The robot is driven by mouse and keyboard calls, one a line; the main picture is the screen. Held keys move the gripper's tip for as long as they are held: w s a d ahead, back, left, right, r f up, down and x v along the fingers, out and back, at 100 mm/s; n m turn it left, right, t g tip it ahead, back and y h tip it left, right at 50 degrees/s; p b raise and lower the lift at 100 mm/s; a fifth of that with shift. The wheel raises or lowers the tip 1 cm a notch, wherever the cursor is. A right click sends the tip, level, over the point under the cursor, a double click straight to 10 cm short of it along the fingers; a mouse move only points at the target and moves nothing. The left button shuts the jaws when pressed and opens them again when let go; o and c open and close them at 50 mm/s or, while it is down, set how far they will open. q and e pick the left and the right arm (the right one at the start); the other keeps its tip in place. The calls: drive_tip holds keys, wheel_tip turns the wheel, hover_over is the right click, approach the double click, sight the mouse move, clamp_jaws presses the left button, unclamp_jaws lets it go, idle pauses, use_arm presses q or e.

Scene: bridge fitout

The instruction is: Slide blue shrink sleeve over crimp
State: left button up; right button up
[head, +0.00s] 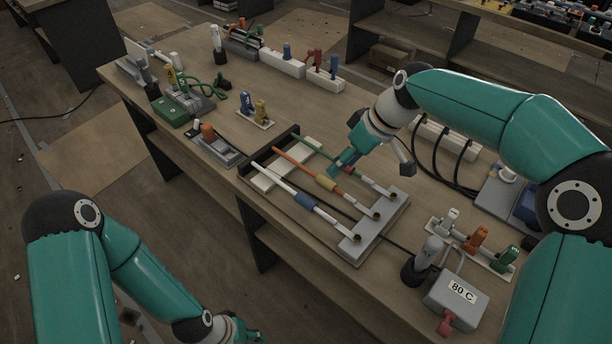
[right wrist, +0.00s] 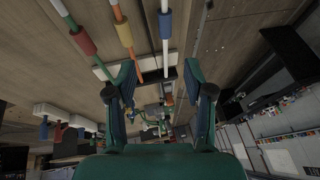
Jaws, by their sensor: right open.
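The blue sleeve (head: 304,201) sits around the nearest cable, a white one, partway along the cable rack. In the right wrist view the blue sleeve (right wrist: 165,25) is at the top, on the rightmost cable. My right gripper (head: 342,163) is open and empty above the far side of the rack, near the red sleeve (head: 348,169), away from the blue one. In the right wrist view its fingers (right wrist: 160,76) are spread apart. My left gripper (head: 246,335) is at the bottom edge, partly cut off, off the bench.
A yellow sleeve (head: 326,183) is on the orange cable between. The cables run to grey end blocks (head: 385,215). A box marked 80 C (head: 455,300) and a holder of coloured parts (head: 477,240) stand at right.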

drive_tip(key=p, duration=0.1)
approach(308, 199)
use_arm(q)
drive_tip(key=r+p, duration=0.1)
drive_tip(key=r, duration=0.2)
drive_tip(key=shift+s+r+p, duration=0.1)
drive_tip(key=shift+s+p, duration=0.25)
drive_tip(key=shift+p, duration=0.05)
use_arm(e)
drive_tip(key=x, duration=0.9)
drive_tip(key=shift+a+f, duration=0.1)
drive_tip(key=shift+f, duration=0.25)
clamp_jaws()
